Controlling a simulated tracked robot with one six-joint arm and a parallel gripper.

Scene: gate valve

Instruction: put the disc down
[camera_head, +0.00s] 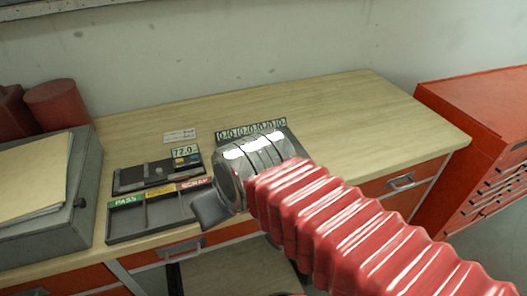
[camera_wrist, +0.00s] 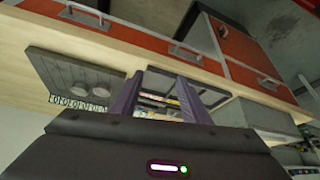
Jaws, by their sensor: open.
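My gripper (camera_wrist: 160,77) is open, with its two dark purple fingers apart and no disc visible between them. In the head view one dark finger of my gripper (camera_head: 209,208) shows at the right end of the sorting tray; the rest is behind my wrist. The grey tray (camera_head: 150,219) has green PASS, yellow and red SCRAP labels. In the wrist view it appears partly behind the fingers. Two round grey discs (camera_wrist: 78,89) (camera_wrist: 102,90) sit on a dark numbered rack (camera_wrist: 55,70). I cannot tell whether a disc lies in the tray.
The numbered rack (camera_head: 223,134) is partly hidden by my wrist in the head view. A gauge (camera_head: 140,177) with a 72.0 display stands behind the tray. A grey box (camera_head: 85,200) is at left. The bench's right side (camera_head: 375,115) is clear; a red cabinet (camera_head: 480,120) stands beyond.

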